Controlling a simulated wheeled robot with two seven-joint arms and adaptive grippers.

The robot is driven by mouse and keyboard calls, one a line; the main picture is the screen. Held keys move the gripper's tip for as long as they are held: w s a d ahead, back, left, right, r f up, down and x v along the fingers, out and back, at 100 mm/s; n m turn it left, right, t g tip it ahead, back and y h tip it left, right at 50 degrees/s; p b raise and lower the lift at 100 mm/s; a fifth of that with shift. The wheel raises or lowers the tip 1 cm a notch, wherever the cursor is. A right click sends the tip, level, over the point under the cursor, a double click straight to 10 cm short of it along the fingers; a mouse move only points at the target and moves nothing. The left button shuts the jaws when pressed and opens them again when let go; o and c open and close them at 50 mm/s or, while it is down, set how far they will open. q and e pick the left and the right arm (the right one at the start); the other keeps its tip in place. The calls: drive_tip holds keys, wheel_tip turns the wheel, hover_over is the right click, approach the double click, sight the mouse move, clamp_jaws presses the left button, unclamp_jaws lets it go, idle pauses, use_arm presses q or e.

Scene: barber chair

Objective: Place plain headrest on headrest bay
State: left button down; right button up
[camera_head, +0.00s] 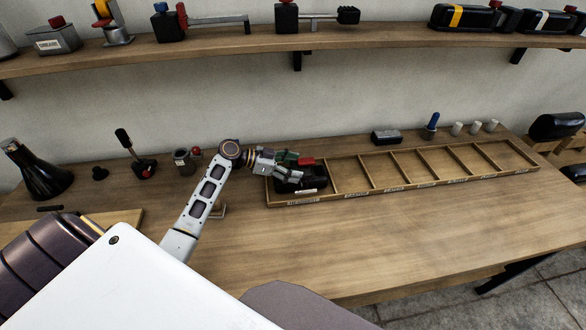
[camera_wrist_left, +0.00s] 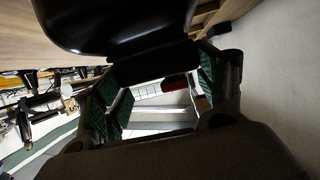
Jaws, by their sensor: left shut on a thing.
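The plain headrest (camera_head: 314,183) is a black padded block with a red part (camera_head: 306,162) on top. It sits in or just over the leftmost compartment of the long wooden tray (camera_head: 420,186); I cannot tell whether it touches the compartment floor. My left gripper (camera_head: 289,165), with green finger pads, is shut on it from the left. Tray labels are too small to read. My right gripper is not in view.
The tray's other compartments look empty. Behind the tray stand a dark block (camera_head: 386,137), a blue-topped item (camera_head: 432,122) and several pale cylinders (camera_head: 474,127). A lever device (camera_head: 138,155) stands to the left. A shelf (camera_head: 340,43) runs above. The bench front (camera_head: 400,235) is clear.

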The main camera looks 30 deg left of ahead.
use_arm(q)
drive_tip(key=shift+f, duration=0.3)
drive_tip(key=shift+f, duration=0.15)
drive_tip(key=shift+c, duration=0.8)
unclamp_jaws()
